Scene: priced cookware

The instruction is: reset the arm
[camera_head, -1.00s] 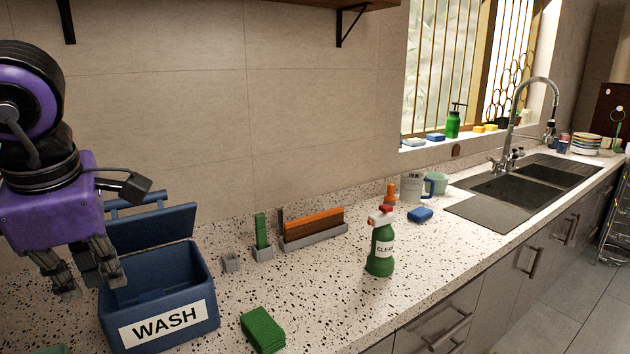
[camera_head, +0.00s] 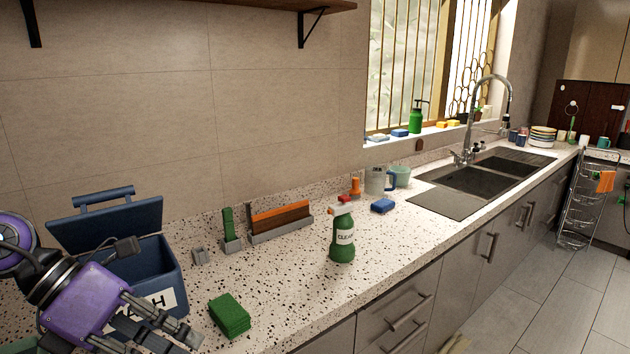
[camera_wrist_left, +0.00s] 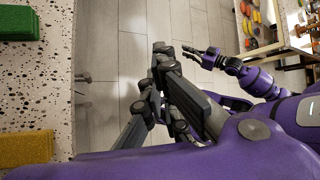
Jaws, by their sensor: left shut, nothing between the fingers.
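My left gripper (camera_head: 168,338) is at the lower left of the head view, in front of the blue WASH box, and hides part of its label. Its fingers point down to the right. In the left wrist view the left gripper (camera_wrist_left: 158,62) is shut and empty, with grey floor behind it. My purple right arm also shows in the left wrist view, with its gripper (camera_wrist_left: 205,58) small and extended to the left; its finger opening is unclear.
The open blue box (camera_head: 172,268) stands on the speckled counter (camera_head: 275,290). A green sponge (camera_head: 230,315) lies near the front edge. A green spray bottle (camera_head: 342,240) stands upright. A sink (camera_head: 480,180) is farther right.

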